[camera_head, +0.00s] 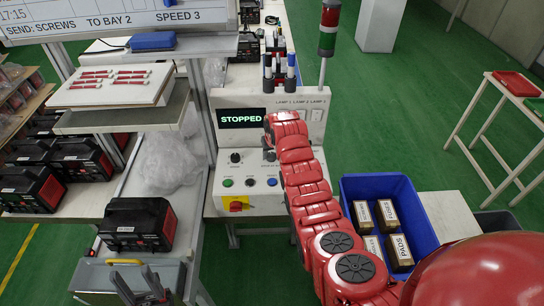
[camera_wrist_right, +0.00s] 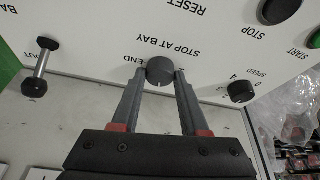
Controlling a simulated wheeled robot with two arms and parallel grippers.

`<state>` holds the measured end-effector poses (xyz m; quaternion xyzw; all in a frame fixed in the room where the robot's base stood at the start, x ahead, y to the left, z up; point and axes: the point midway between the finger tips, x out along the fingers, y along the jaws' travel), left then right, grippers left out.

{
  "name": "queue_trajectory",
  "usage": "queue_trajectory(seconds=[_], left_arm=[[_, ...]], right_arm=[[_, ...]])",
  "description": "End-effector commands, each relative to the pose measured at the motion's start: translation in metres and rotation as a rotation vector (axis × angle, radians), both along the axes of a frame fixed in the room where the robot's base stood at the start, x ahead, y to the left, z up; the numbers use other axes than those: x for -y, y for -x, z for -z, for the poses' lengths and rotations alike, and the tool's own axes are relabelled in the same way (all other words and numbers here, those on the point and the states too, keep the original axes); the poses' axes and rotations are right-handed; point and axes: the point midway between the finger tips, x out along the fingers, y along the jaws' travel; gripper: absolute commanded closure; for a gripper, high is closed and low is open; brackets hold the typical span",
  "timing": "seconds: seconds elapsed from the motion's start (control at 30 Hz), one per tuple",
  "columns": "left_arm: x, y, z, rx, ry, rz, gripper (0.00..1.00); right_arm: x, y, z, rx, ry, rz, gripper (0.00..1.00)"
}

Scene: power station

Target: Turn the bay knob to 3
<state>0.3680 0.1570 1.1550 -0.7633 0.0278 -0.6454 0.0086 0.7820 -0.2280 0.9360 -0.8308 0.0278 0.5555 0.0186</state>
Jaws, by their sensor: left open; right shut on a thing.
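The bay knob (camera_wrist_right: 160,68) is a round dark grey knob on the white panel, by the upside-down label "STOP AT BAY" in the right wrist view. My right gripper (camera_wrist_right: 161,82) is shut on it, one finger on each side. "END" shows to the left of the knob; the knob's setting is not readable. The control panel (camera_head: 213,203) has a display (camera_head: 242,118) reading "STOPPED". My left gripper (camera_head: 141,284) is open and empty at the bottom left.
The speed knob (camera_wrist_right: 241,91) and a metal-stemmed knob (camera_wrist_right: 38,70) flank the bay knob. The stop button (camera_wrist_right: 280,10) and start button (camera_wrist_right: 315,38) are near. A blue crate (camera_head: 421,238) holds boxes beside my right arm.

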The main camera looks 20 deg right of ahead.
Motion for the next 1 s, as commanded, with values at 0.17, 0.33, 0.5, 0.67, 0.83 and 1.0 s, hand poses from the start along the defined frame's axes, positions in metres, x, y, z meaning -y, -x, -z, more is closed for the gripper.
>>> queue_trajectory(seconds=[0.17,0.33,0.5,0.67,0.83,1.0], left_arm=[[0.0,0.0,0.031,0.0,0.0,0.0,0.5],[0.0,0.0,0.059,0.0,0.0,0.0,0.5],[0.0,0.0,0.087,0.0,0.0,0.0,0.5],[0.0,0.0,0.108,0.0,0.0,0.0,0.5],[0.0,0.0,0.123,0.0,0.0,0.0,0.5],[0.0,0.0,0.13,0.0,0.0,0.0,0.5]], right_arm=[[-0.002,-0.002,0.006,0.008,0.001,0.166,1.0],[-0.004,-0.002,0.008,0.006,0.0,0.323,1.0],[-0.004,-0.002,0.007,0.005,-0.001,0.469,1.0],[-0.004,-0.003,0.005,0.004,-0.002,0.58,1.0],[-0.004,-0.003,0.003,0.004,-0.001,0.664,1.0],[-0.004,-0.002,0.002,0.001,-0.001,0.714,1.0]])
